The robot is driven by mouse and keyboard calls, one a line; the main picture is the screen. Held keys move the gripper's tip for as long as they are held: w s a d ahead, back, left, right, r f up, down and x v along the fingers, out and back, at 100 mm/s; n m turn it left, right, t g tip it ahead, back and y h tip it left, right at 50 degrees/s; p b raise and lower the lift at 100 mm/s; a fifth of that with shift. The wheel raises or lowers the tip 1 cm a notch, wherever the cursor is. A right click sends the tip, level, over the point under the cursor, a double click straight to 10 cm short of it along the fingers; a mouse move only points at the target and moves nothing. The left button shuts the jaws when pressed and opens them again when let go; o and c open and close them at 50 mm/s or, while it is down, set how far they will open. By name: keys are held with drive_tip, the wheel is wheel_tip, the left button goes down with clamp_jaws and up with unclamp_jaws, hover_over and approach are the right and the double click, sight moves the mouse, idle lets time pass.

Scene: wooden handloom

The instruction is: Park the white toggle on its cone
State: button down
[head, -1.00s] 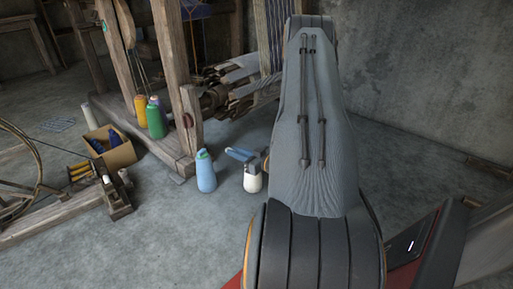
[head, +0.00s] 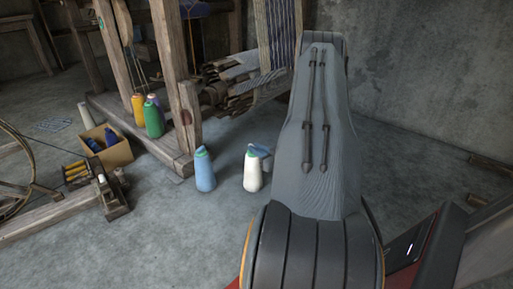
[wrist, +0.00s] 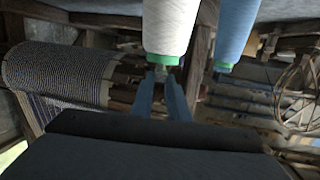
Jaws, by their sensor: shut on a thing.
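The white cone (head: 253,173) stands upright on the floor in the head view, with a green top. In the wrist view the white cone (wrist: 170,25) appears inverted, its green rim just beyond my fingertips. My gripper (wrist: 161,82) has two blue fingers shut on a small greyish piece, the toggle (wrist: 160,73), which looks close to the cone's green end. I cannot tell whether it touches. In the head view only a bit of my gripper (head: 262,150) shows at the cone's top; my arm hides the rest.
A blue cone (head: 204,171) with a green top stands close left of the white one. The wooden loom (head: 188,110) rises behind, with several coloured cones on its base. A cardboard box (head: 108,150) and a spinning wheel frame (head: 70,205) lie left. The front floor is clear.

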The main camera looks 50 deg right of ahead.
drive_tip(key=shift+f, duration=0.55)
drive_tip(key=c, duration=1.6)
unclamp_jaws()
drive_tip(key=shift+c, duration=0.2)
drive_tip(key=shift+s, duration=0.15)
drive_tip(key=d+p+v, duration=0.1)
drive_tip(key=p+v, duration=0.2)
drive_tip(key=v, duration=0.4)
drive_tip(key=shift+s+a+p, duration=0.25)
drive_tip(key=shift+a+p, duration=0.05)
drive_tip(key=shift+a, duration=0.2)
drive_tip(key=shift+w, duration=0.1)
